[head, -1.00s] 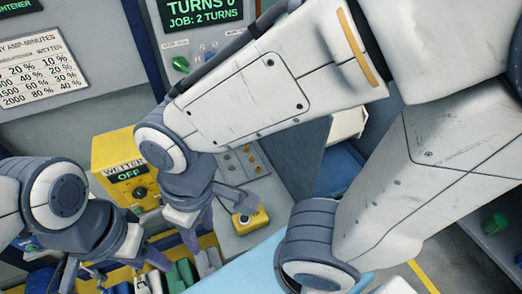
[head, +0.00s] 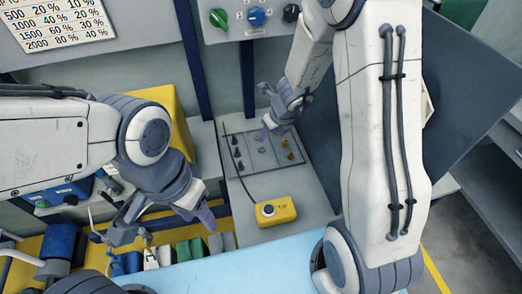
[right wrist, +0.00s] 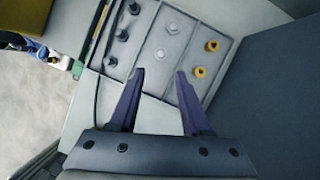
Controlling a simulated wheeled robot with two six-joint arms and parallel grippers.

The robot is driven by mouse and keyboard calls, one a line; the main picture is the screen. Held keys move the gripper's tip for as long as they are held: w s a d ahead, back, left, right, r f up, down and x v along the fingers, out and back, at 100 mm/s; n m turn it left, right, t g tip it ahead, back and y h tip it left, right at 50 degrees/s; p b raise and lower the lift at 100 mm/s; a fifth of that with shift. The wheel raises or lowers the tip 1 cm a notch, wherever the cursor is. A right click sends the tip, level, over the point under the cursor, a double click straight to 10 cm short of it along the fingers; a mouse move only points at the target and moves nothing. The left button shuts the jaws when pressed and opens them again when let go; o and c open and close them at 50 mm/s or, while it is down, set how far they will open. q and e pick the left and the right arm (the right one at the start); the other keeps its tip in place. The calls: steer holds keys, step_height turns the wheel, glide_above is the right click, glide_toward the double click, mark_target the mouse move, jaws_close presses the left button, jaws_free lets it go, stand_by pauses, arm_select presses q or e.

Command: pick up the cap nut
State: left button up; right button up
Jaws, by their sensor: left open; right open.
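A flat grey parts tray (head: 272,163) lies on the bench, with small fittings in its columns. In the right wrist view (right wrist: 180,58) it holds several dark fittings (right wrist: 122,35) on the left, two silver pieces (right wrist: 171,28) in the middle and two brass-yellow pieces (right wrist: 212,45) on the right. I cannot tell for sure which is the cap nut. My right gripper (head: 268,112) is open and empty at the tray; in its wrist view (right wrist: 160,75) its fingertips point at the middle column, apart from the pieces.
A yellow button box (head: 276,212) with a cable sits just in front of the tray. A dark panel (head: 395,110) stands close on the right. A control panel (head: 235,20) stands behind.

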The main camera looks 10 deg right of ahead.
steer(key=b, duration=0.3)
glide_above(263, 148)
steer(key=s+d, duration=0.1)
steer(key=s, duration=0.1)
steer(key=shift+m, duration=0.3)
step_height(263, 148, down, 5)
steer(key=shift+f, duration=0.2)
steer(key=b+x, duration=0.2)
steer(key=x, duration=0.1)
steer(key=b+x, duration=0.1)
steer(key=x, duration=0.1)
steer(key=shift+s+a+f, duration=0.15)
steer(key=shift+s, duration=0.1)
jaws_close()
